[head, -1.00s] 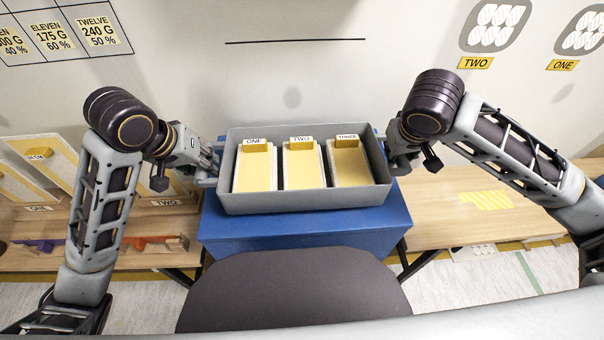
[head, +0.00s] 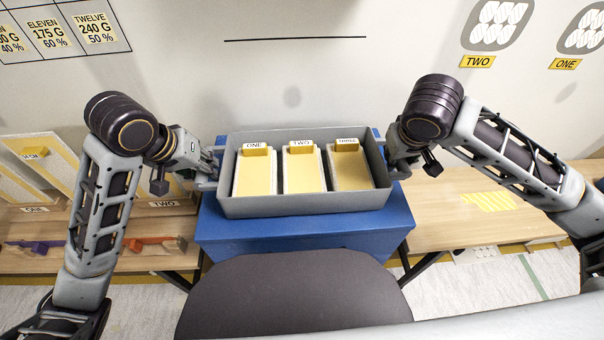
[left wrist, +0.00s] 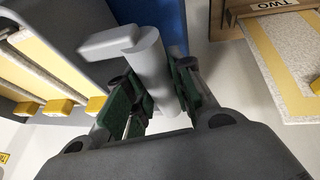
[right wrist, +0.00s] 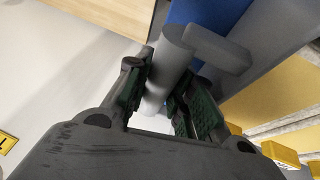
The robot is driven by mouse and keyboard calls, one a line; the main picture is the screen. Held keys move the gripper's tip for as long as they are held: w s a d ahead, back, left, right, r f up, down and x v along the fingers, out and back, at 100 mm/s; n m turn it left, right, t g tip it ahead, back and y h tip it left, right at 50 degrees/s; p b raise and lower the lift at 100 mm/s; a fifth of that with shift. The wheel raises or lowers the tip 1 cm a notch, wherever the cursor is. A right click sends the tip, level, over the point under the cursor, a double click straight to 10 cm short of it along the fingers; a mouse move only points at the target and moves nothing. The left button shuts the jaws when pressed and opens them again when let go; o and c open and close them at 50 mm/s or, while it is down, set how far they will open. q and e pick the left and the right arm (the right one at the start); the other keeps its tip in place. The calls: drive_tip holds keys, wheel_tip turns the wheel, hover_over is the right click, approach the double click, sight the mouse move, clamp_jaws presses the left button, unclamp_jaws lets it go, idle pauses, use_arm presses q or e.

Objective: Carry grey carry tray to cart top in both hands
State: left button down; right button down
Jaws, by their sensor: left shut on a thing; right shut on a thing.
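The grey carry tray (head: 303,206) is in the middle of the head view, level, in front of and above the blue cart top (head: 300,240). I cannot tell whether it touches the blue surface. Three panels with yellow faces, tagged ONE (head: 254,175), TWO (head: 303,172) and THREE (head: 350,170), lie in it. My left gripper (head: 210,168) is shut on the tray's left handle, a grey bar (left wrist: 152,70) between its fingers. My right gripper (head: 396,160) is shut on the right handle, whose bar (right wrist: 168,68) shows in the right wrist view.
A wooden table (head: 455,215) stands to the right with a yellow patch on it. A wooden bench at the left (head: 110,222) holds sample boards and purple and orange tools. A dark rounded panel (head: 290,295) is in front. The wall is close behind.

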use_arm(q)
drive_tip(key=shift+f+b, duration=0.5)
use_arm(e)
drive_tip(key=shift+d+f, duration=0.1)
drive_tip(key=shift+f, duration=0.35)
use_arm(q)
drive_tip(key=c, duration=1.2)
unclamp_jaws()
drive_tip(key=shift+c, duration=0.2)
use_arm(e)
drive_tip(key=c, duration=1.2)
unclamp_jaws()
drive_tip(key=shift+c, duration=0.2)
use_arm(q)
drive_tip(key=shift+s+r, duration=0.1)
drive_tip(key=shift+r, duration=0.15)
drive_tip(key=v, duration=0.7)
drive_tip(key=shift+r, duration=0.2)
drive_tip(key=shift+s+a, duration=0.1)
drive_tip(key=shift+s, duration=0.05)
use_arm(e)
drive_tip(key=shift+s+r, duration=0.1)
drive_tip(key=v, duration=1.1)
drive_tip(key=shift+s+r, duration=0.15)
drive_tip(key=shift+r, duration=0.1)
